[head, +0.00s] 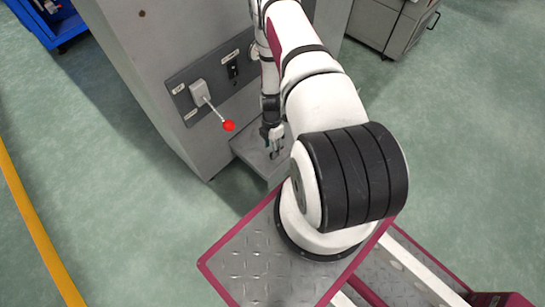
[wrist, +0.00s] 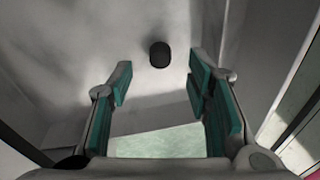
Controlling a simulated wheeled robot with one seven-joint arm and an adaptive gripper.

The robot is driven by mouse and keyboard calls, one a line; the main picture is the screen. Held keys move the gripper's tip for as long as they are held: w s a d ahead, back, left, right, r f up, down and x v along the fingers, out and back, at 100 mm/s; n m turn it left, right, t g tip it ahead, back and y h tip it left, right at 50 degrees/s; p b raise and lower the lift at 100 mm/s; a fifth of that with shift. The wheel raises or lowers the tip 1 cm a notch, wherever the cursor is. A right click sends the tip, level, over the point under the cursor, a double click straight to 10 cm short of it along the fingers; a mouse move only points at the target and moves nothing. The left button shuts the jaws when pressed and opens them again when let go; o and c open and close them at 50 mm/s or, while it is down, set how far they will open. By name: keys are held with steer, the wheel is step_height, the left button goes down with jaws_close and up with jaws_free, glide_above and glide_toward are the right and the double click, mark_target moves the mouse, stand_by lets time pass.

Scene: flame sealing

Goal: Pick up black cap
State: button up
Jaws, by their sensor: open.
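The black cap (wrist: 159,54) is a small dark cylinder on a grey metal surface (wrist: 70,40) in the wrist view. It lies just beyond my fingertips, roughly centred between them. My gripper (wrist: 161,78) is open, with green pads on both fingers and nothing between them. The fingers do not appear to touch the cap. In the head view my gripper (head: 273,142) hangs over a low grey ledge (head: 252,153) at the foot of the machine. I cannot make out the cap in the head view.
A grey machine cabinet (head: 150,70) stands beside my gripper. Its panel carries a lever with a red knob (head: 228,125), left of my arm. A blue cart (head: 45,25) and a grey cabinet (head: 392,25) stand further back. Green floor (head: 100,220) is open at left.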

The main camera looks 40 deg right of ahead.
steer(key=f, duration=0.1)
steer(key=f+b, duration=0.1)
steer(key=f, duration=0.1)
steer(key=shift+s+a+f, duration=0.15)
steer(key=shift+s+f, duration=0.1)
steer(key=shift+f, duration=0.05)
steer(key=c, duration=0.9)
steer(key=shift+r, duration=0.15)
